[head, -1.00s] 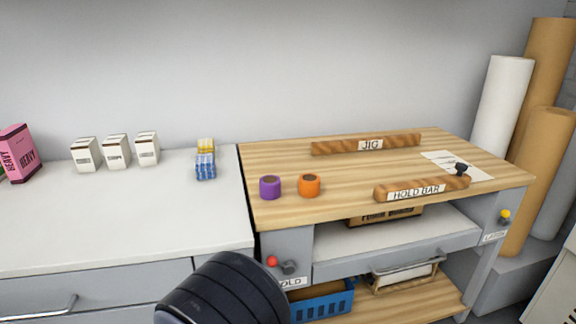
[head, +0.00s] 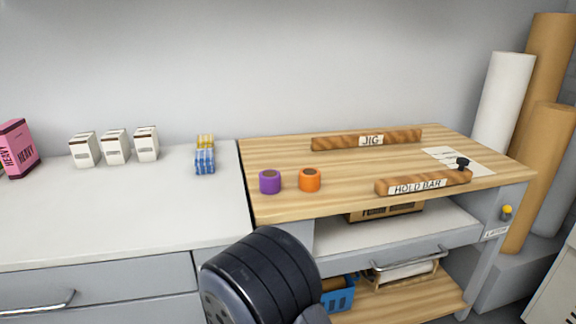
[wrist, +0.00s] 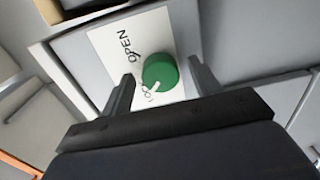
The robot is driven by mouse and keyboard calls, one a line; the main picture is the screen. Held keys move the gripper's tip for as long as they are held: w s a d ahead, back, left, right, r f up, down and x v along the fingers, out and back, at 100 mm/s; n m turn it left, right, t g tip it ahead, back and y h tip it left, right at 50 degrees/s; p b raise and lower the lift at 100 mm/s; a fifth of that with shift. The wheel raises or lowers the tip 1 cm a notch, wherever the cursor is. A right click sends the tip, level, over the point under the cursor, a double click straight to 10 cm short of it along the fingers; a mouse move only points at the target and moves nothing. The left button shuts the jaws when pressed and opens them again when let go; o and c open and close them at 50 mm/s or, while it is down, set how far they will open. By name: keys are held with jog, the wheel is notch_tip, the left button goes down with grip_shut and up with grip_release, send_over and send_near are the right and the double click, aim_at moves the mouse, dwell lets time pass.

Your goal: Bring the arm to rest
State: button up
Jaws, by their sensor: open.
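My arm shows as a dark rounded link at the bottom of the head view, in front of the bench. My gripper (wrist: 160,70) shows in the wrist view with its two fingers apart and nothing held. A green round knob (wrist: 160,72) with a pale pointer lies in the gap between the fingers in that view. I cannot tell how far the fingertips are from it. The knob sits on a white plate (wrist: 104,46) marked OPEN, with a second word partly hidden. In the head view the gripper itself is out of sight.
The wooden bench top (head: 350,165) carries a purple roll (head: 270,182), an orange roll (head: 310,180), a jig bar (head: 330,143) and a hold bar (head: 425,186). A blue basket (head: 340,296) stands below. The white counter (head: 120,205) at left is mostly clear.

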jog(key=shift+s+d+f+m+b, duration=0.15)
jog(key=shift+m+b, duration=1.05)
jog(key=shift+m, duration=1.5)
jog(key=shift+s+a+r+m+b, duration=0.1)
jog(key=shift+m+b, duration=1.05)
jog(key=shift+m, duration=1.55)
jog(key=shift+s+d+f+m+b, duration=0.15)
jog(key=shift+m+b, duration=1.05)
jog(key=shift+m, duration=1.5)
jog(key=shift+a+r, duration=0.1)
jog(key=shift+r, duration=0.05)
